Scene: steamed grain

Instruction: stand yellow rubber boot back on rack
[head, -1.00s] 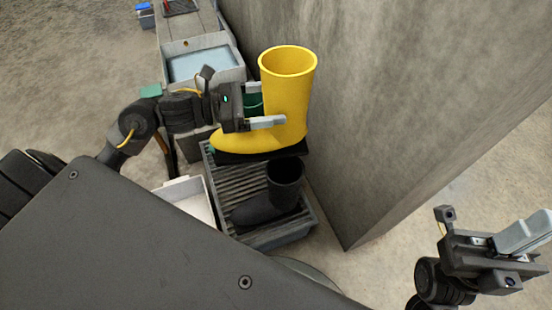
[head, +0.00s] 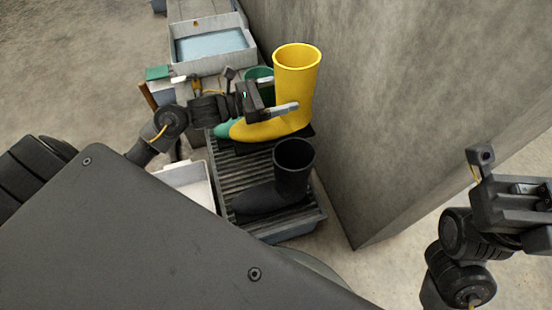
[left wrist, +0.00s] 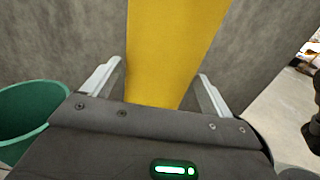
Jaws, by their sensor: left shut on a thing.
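The yellow rubber boot (head: 293,85) is upright, toe to the left, with a dark sole, at the far part of the slatted rack (head: 232,178). I cannot tell if its sole touches the slats. My left gripper (head: 283,100) is shut on its shaft from the left; in the left wrist view the yellow shaft (left wrist: 172,45) stands between both fingers (left wrist: 158,78). My right gripper (head: 515,205) is at the right edge, its fingers cut off by the frame, away from the rack.
A black boot (head: 290,180) stands on the near part of the rack. A green boot (head: 258,73) is partly hidden behind the yellow one. A concrete wall (head: 370,120) rises close on the right. A white tray (head: 185,175) and a water basin (head: 213,60) are nearby.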

